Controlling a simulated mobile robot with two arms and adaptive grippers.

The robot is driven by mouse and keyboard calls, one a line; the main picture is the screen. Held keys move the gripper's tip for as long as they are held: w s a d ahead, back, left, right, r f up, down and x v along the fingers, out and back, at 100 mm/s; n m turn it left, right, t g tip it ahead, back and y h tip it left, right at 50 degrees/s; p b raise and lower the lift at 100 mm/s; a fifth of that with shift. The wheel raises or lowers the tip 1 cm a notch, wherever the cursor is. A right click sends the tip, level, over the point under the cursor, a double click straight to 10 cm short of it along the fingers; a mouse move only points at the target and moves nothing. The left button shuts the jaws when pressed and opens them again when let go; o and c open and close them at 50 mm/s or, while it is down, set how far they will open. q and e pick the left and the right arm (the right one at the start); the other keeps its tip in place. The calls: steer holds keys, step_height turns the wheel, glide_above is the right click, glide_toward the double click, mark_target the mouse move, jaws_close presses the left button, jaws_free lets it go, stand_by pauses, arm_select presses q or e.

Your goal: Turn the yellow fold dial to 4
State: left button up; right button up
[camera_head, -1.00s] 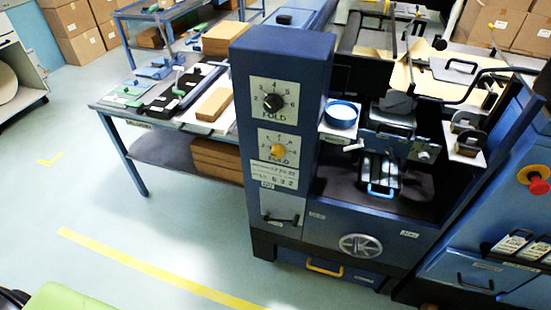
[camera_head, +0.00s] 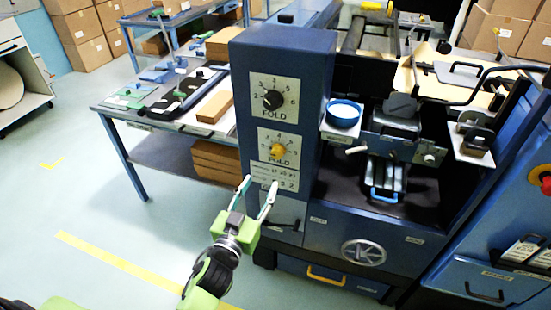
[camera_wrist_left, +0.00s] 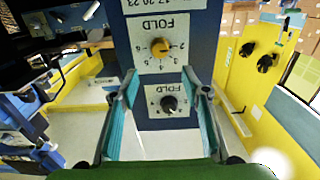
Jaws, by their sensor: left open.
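The yellow fold dial (camera_head: 277,151) sits on a white numbered plate on the front of the blue column (camera_head: 285,52). Its pointer setting is too small to read. A black fold dial (camera_head: 273,100) is on a similar plate above it. My left gripper (camera_head: 258,185) is open and empty, just below and in front of the yellow dial, apart from it. In the left wrist view, which is upside down, the yellow dial (camera_wrist_left: 160,47) and black dial (camera_wrist_left: 169,103) show beyond the spread fingers (camera_wrist_left: 161,108). My right gripper is not in view.
Below the yellow dial are a number label and a dark lever (camera_head: 281,226). A handwheel (camera_head: 363,252) and a blue round dish (camera_head: 343,113) are to the right. A table (camera_head: 116,114) with blocks stands left. The floor in front of that table is clear.

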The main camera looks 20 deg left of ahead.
mark_target(276, 156)
arm_select(q)
steer(key=w, duration=0.4)
steer(key=w+p, duration=0.1)
steer(key=w, duration=0.8)
steer(key=shift+w+d+f, duration=0.1)
steer(key=shift+d, duration=0.15)
steer(key=c, duration=1.1)
